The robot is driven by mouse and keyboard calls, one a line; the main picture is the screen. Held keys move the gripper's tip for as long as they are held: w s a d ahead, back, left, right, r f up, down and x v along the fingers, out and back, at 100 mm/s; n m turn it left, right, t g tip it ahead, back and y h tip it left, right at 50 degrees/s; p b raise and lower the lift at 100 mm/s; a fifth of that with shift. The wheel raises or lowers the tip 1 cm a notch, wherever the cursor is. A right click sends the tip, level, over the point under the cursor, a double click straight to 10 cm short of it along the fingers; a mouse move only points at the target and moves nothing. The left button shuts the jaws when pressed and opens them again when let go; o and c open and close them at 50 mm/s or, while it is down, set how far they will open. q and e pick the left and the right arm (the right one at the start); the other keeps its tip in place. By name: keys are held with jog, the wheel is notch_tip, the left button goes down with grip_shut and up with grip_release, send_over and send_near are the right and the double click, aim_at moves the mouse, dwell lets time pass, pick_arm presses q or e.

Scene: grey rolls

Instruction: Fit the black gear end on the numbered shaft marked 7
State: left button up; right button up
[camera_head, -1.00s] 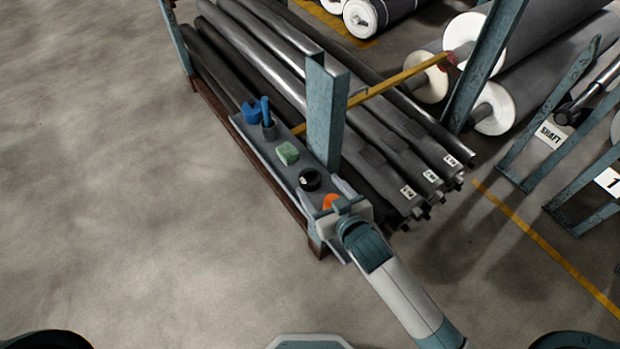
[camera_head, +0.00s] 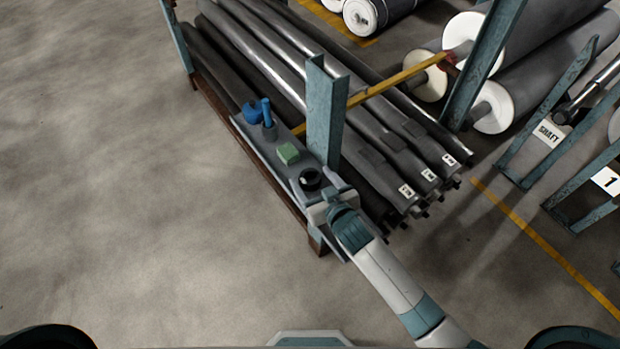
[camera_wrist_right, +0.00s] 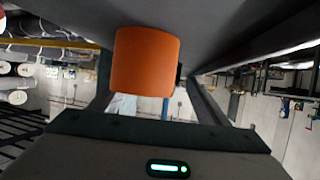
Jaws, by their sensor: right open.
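A black ring-shaped piece (camera_head: 310,179), which looks like the black gear end, sits on the narrow tray of the rack. My right gripper (camera_head: 328,194) is open just in front of it, low over the tray's near end. In the right wrist view an orange cylinder (camera_wrist_right: 145,62) stands close ahead of my open fingers; my gripper hides it in the head view. Several dark shafts lie in the rack, with white labels (camera_head: 407,191) at their near ends. The label numbers are too small to read. My left gripper is out of view.
The tray (camera_head: 296,166) also holds a green block (camera_head: 288,153) and blue tools (camera_head: 254,112). A teal post (camera_head: 326,115) rises beside it. A yellow bar (camera_head: 395,85) crosses over the shafts. Large rolls (camera_head: 492,106) lie at the right. The floor at left is clear.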

aim_at(313, 172)
jog(key=c, duration=1.4)
jog(key=shift+r, duration=0.1)
jog(key=shift+w+r, duration=0.1)
jog(key=shift+r, duration=0.6)
notch_tip(313, 172, up, 2)
jog(key=shift+r+b, duration=0.15)
jog(key=shift+b, duration=0.5)
jog(key=s+d+r+b, duration=0.2)
jog(key=d+r, duration=0.5)
jog(key=d, duration=0.4)
jog(key=shift+s+d+r+b, duration=0.15)
jog(key=shift+d+b, duration=0.1)
jog(key=shift+b, duration=0.1)
